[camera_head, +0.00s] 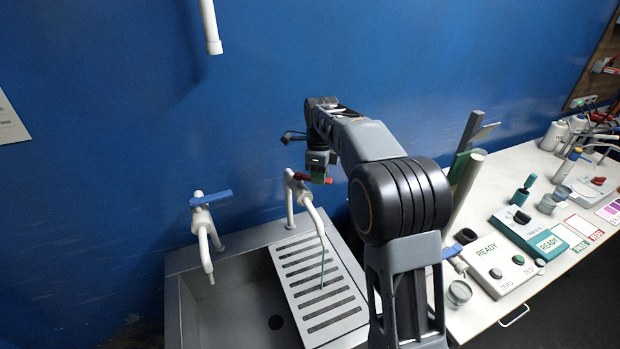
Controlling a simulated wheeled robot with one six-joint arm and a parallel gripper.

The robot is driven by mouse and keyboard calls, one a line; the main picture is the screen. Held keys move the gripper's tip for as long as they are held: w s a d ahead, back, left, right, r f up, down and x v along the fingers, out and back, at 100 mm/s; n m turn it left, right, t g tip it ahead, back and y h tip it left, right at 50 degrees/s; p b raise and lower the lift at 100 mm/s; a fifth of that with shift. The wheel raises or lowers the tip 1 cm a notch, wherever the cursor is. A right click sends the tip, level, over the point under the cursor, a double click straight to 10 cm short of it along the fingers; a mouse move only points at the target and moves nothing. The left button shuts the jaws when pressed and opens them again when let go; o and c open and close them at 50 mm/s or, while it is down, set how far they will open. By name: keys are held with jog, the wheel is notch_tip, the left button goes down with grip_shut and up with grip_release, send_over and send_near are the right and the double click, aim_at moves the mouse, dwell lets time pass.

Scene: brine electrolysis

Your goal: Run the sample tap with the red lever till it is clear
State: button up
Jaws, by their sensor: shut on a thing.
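The sample tap (291,204) is a white tap with a bent spout at the back of the sink. Its red lever (300,176) lies roughly crosswise at the top, and part of it is hidden by my gripper. My gripper (317,177) is shut on the red lever from above. A thin, dark greenish stream (323,268) runs from the spout down to the slotted drainboard (292,268). I cannot tell how clear the stream is beyond its dark tint.
A second white tap with a blue lever (211,198) stands at the left of the sink (182,297). A white pipe (210,30) hangs above. The bench at right holds a READY device (492,262), a teal device (527,231) and small vessels. My arm hides part of the bench.

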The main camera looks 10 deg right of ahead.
jog(key=shift+w+d+n, duration=0.1)
jog(key=shift+w+n, duration=0.2)
jog(key=shift+n, duration=0.3)
jog(key=w+n, duration=0.1)
jog(key=n, duration=0.2)
jog(key=shift+w+d+n, duration=0.2)
jog(key=shift+w+n, duration=0.1)
jog(key=shift+w, duration=0.1)
jog(key=w+n, duration=0.1)
jog(key=n, duration=0.2)
jog(key=shift+w+r, duration=0.1)
jog(key=shift+w, duration=0.25)
jog(key=o, duration=1)
